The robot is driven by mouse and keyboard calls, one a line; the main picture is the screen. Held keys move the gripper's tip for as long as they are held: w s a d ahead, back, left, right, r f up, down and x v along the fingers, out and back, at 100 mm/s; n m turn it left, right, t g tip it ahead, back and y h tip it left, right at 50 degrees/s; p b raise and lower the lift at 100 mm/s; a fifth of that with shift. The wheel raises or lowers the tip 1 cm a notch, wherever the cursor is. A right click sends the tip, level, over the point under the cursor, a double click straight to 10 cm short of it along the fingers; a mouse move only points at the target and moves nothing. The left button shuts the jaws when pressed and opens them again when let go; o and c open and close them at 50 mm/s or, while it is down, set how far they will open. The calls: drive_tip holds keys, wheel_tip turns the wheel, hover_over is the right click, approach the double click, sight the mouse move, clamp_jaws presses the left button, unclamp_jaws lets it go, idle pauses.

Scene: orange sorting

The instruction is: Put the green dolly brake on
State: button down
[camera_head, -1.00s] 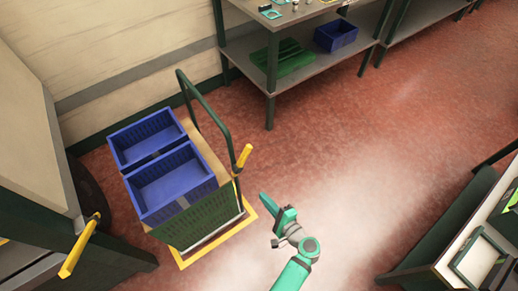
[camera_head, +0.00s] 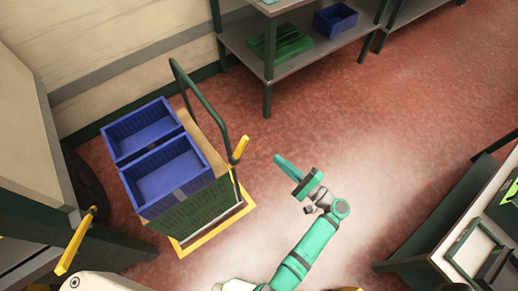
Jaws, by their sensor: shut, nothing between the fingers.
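The green dolly (camera_head: 210,205) stands left of centre on a yellow floor outline (camera_head: 217,234). It has a dark green push handle (camera_head: 206,105) and a wooden top. A yellow brake lever (camera_head: 239,149) stands up at its right side on a dark rod, tilted a little. My gripper (camera_head: 278,158) is to the right of the lever, apart from it, with its fingers together and empty. The fingers point up and left. The lower end of the lever's rod is small and hard to make out.
Two blue crates (camera_head: 141,216) sit on the dolly. Another yellow lever (camera_head: 76,241) is at the lower left beside a dark bench. A shelf unit (camera_head: 267,68) with a blue crate (camera_head: 335,19) stands at the back. A bench (camera_head: 436,262) is at the right. Red floor is free between.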

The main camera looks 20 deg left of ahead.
sight(238, 153)
drive_tip(key=w+a+r, duration=0.1)
drive_tip(key=a+r, duration=0.2)
drive_tip(key=a, duration=0.8)
drive_tip(key=shift+w, duration=0.25)
drive_tip(key=shift+a+r, duration=0.15)
